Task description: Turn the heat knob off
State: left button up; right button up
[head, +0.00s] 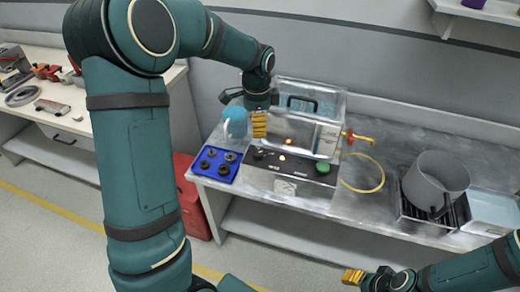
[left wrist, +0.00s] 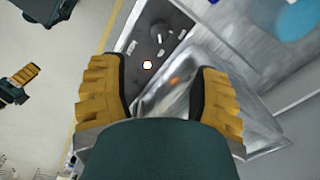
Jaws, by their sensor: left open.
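The heat knob appears to be the dark round knob (head: 258,154) at the left of the machine's black front panel (head: 300,168). In the left wrist view a knob with a pale pointer mark (left wrist: 157,33) sits on the panel beside a glowing orange lamp (left wrist: 147,65). My left gripper (head: 259,123) is above the left part of the machine, fingers pointing down, apart from the knob. In the left wrist view its yellow fingers (left wrist: 160,92) are spread with nothing between them. My right gripper (head: 353,277) is low at the front, away from the machine; its opening is unclear.
The machine has a raised clear lid (head: 330,105) and a green button (head: 323,167). A blue tray of dark round parts (head: 216,165) lies left of it. A yellow hose (head: 378,180) and a grey pot (head: 432,182) are to the right. A red box (head: 190,200) stands below.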

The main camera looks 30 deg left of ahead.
aim_at(258, 153)
pick_arm(q)
notch_tip(258, 153, down, 13)
jog(key=shift+r+b, duration=0.1)
jog(key=shift+b, duration=1.1)
grip_shut()
